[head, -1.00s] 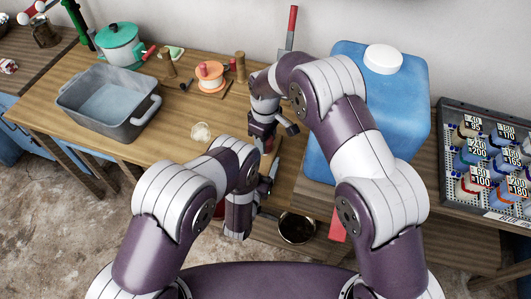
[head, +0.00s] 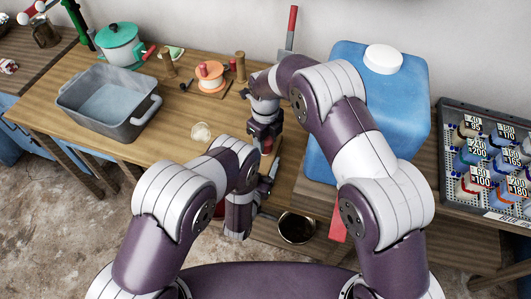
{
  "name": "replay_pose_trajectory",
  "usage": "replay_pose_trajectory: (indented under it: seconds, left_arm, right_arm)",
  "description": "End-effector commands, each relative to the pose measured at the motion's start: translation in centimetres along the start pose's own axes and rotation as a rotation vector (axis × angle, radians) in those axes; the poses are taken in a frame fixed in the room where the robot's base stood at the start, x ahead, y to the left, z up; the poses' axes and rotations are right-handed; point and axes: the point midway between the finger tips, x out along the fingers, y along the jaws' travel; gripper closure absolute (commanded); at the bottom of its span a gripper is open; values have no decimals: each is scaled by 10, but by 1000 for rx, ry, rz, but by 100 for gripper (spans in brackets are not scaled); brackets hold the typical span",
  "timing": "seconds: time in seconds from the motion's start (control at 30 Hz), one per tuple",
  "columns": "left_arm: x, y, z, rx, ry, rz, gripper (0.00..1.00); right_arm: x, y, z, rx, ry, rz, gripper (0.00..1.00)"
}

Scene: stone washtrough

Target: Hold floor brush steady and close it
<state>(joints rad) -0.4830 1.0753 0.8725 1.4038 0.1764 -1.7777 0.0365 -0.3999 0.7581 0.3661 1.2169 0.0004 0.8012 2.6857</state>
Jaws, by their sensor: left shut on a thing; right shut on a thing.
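My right gripper (head: 267,145) reaches down at the front edge of the wooden table, left of the blue jug. My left gripper (head: 267,184) is just below it in the picture, close to the same edge. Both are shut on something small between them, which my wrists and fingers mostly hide.
The blue jug (head: 340,140) with a white cap stands close to my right forearm. A grey basin (head: 107,118), a teal pot (head: 120,48) and an orange spool (head: 210,75) stand on the table. A dark round pan (head: 296,228) is lower down. A rack of labelled blocks (head: 455,190) is at right.

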Motion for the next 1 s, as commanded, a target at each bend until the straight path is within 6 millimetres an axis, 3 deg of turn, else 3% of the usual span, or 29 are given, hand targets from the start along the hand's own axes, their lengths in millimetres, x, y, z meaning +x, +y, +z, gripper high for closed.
replay_pose_trajectory:
  seconds: [0.03,0.1,0.43,0.77,1.0]
  left_arm:
    - [0,0,0,0,1,0,100]
    - [0,0,0,0,1,0,100]
    - [0,0,0,0,1,0,100]
    - [0,0,0,0,1,0,100]
    - [0,0,0,0,1,0,100]
  right_arm:
    - [0,-1,0,-1,-2,-1,45]
    - [0,0,0,-1,-2,-1,29]
    - [-3,0,0,-3,-2,-1,29]
    - [-43,0,0,-3,-2,-1,29]
    - [-46,0,0,-3,0,0,29]
